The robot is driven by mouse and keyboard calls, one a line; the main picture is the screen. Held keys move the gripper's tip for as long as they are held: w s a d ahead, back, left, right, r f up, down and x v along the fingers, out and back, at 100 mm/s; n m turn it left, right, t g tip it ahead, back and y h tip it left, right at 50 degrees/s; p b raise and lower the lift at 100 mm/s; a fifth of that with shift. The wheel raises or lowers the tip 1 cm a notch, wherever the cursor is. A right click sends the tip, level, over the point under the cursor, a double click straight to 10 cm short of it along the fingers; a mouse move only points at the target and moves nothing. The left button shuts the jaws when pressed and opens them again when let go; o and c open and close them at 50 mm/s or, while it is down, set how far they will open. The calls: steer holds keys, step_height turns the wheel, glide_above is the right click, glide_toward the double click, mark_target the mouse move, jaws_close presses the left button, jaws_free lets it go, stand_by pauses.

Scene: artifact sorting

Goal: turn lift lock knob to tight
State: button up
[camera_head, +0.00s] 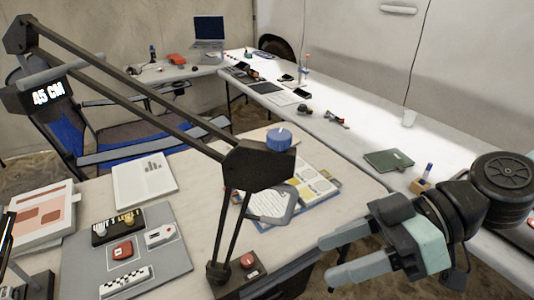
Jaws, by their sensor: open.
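A blue round knob (279,139) sits on top of the elbow joint of a black jointed stand (252,164) and seems to be the lift lock knob. A white mark shows on its top. I cannot tell whether it is tight or loose. A red knob (248,261) is on the stand's base, near the table's front. A "45 CM" sign (47,97) is at the upper end of the stand. My gripper (326,259) is open and empty, pointing left, to the lower right of the blue knob and well apart from it.
A grey board (170,268) with small items lies at the left, with a white booklet (144,181) behind. A clipboard (270,205) lies beyond the stand. The stand's bars cross the near table.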

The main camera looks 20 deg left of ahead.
mark_target(275, 133)
steer(key=w+d+r+t+y+b, duration=0.1)
steer(key=w+d+r+t+y, duration=0.4)
steer(key=w+r, duration=0.5)
steer(key=shift+n+g+y, duration=0.4)
steer(key=shift+g+y, duration=0.2)
steer(key=shift+g, duration=0.1)
steer(key=s+a+p, duration=0.1)
steer(key=a, duration=0.4)
steer(key=a+p, duration=0.1)
steer(key=a, duration=0.5)
steer(key=s+a+r+p, duration=0.1)
steer(key=a+p, duration=0.1)
steer(key=a, duration=0.3)
steer(key=shift+s+a, duration=0.3)
steer(key=shift+a, duration=0.65)
steer(key=c, duration=1)
